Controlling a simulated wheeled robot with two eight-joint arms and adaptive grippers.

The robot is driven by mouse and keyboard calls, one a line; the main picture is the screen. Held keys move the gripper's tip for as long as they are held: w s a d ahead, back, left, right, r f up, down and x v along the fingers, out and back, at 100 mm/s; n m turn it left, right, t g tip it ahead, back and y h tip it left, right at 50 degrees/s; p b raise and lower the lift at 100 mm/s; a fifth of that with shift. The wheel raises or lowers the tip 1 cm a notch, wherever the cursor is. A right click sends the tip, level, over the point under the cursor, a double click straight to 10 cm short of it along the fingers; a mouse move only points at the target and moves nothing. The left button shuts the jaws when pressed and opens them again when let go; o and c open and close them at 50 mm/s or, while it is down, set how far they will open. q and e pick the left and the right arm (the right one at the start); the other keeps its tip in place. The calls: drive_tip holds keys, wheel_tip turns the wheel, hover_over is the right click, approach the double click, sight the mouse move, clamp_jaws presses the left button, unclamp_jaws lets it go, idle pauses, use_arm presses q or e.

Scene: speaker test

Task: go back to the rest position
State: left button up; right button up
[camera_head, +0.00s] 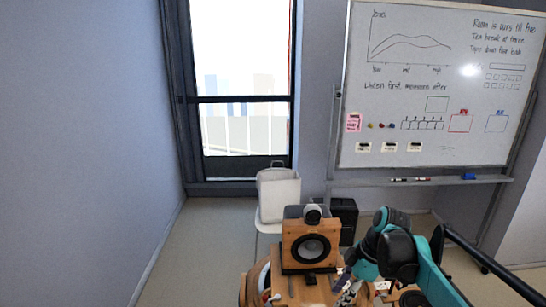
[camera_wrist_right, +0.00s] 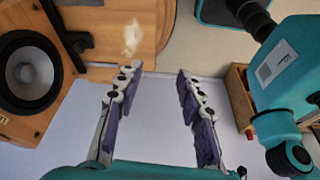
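My right gripper (camera_wrist_right: 158,75) shows in the right wrist view with its two purple-padded fingers apart and nothing between them. In the head view its fingers (camera_head: 348,287) are small and partly hidden at the front right of the speaker, below my teal right arm. A wooden speaker (camera_head: 295,232) with a dark round cone stands upright at the bottom centre. In the right wrist view the speaker (camera_wrist_right: 70,105) is at the left, apart from the fingers. My left gripper is in neither view.
A wooden table (camera_head: 305,292) bears the speaker. A white chair (camera_head: 280,195) and a dark box (camera_head: 346,214) stand behind it. A whiteboard (camera_head: 420,125) is at the back right, a window (camera_head: 235,60) at the back. A wooden box (camera_wrist_right: 237,92) lies right of the fingers. The floor at left is clear.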

drive_tip(key=s+f+m+t+h+b, duration=0.2)
drive_tip(key=s+f+m+b, duration=0.6)
drive_tip(key=f, duration=0.5)
drive_tip(key=s+f+m+t+h+b, duration=0.2)
drive_tip(key=s+f+m+t+b, duration=0.2)
drive_tip(key=s+f+m+b, duration=0.4)
wheel_tip(320, 180, down, 5)
drive_tip(key=s+b, duration=0.1)
drive_tip(key=b, duration=0.4)
drive_tip(key=shift+s+m+t, duration=0.2)
drive_tip(key=shift+m+t, duration=0.1)
drive_tip(key=shift+t, duration=0.1)
drive_tip(key=shift+d, duration=0.15)
drive_tip(key=shift+c, duration=0.5)
